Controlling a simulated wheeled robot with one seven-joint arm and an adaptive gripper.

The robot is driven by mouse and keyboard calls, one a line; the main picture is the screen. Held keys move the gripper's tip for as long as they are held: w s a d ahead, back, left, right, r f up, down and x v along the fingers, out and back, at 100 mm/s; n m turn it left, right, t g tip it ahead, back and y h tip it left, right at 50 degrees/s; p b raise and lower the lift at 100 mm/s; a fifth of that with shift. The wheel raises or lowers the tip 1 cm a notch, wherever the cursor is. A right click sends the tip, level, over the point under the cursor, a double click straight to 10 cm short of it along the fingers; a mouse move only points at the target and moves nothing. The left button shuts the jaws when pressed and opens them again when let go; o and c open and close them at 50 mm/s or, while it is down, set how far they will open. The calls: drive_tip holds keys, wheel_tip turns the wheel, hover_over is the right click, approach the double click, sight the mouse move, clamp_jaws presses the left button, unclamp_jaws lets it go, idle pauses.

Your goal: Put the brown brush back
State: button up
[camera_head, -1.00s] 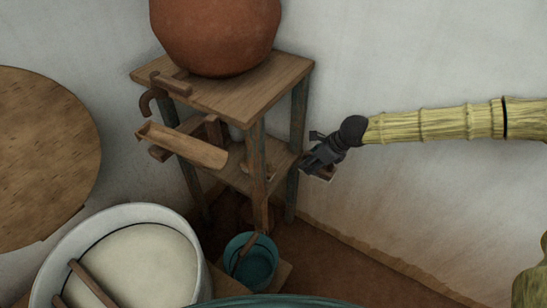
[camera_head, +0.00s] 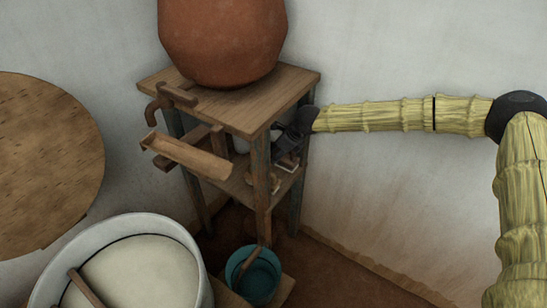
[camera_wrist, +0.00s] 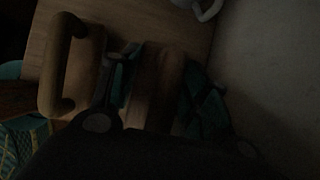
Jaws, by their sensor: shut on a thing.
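My gripper (camera_head: 287,152) reaches in from the right, between the legs of the wooden stand (camera_head: 228,108), at its lower shelf. It is shut on the brown brush (camera_head: 286,163), which shows only as a small piece under the fingers in the head view. In the dark wrist view, the brush (camera_wrist: 154,88) is a brown block between the two fingers, above or on the shelf board (camera_wrist: 195,35). I cannot tell whether the brush touches the shelf. A second wooden piece with a rounded handle (camera_wrist: 62,62) lies to its left.
A large clay pot (camera_head: 222,40) stands on the stand's top. The stand's front leg (camera_head: 262,180) is close to my gripper's left. A white object (camera_wrist: 207,8) sits at the wrist view's top edge. A teal bucket (camera_head: 253,275) and white basin (camera_head: 135,260) stand below.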

sight(273, 156)
drive_tip(key=shift+w+a, duration=0.45)
drive_tip(key=shift+a, duration=0.15)
wheel_tip(273, 156, down, 4)
drive_tip(key=shift+r, duration=0.25)
drive_tip(key=o, duration=0.8)
drive_tip(key=shift+r, duration=0.1)
drive_tip(key=v, duration=1.2)
drive_tip(key=shift+p, duration=0.35)
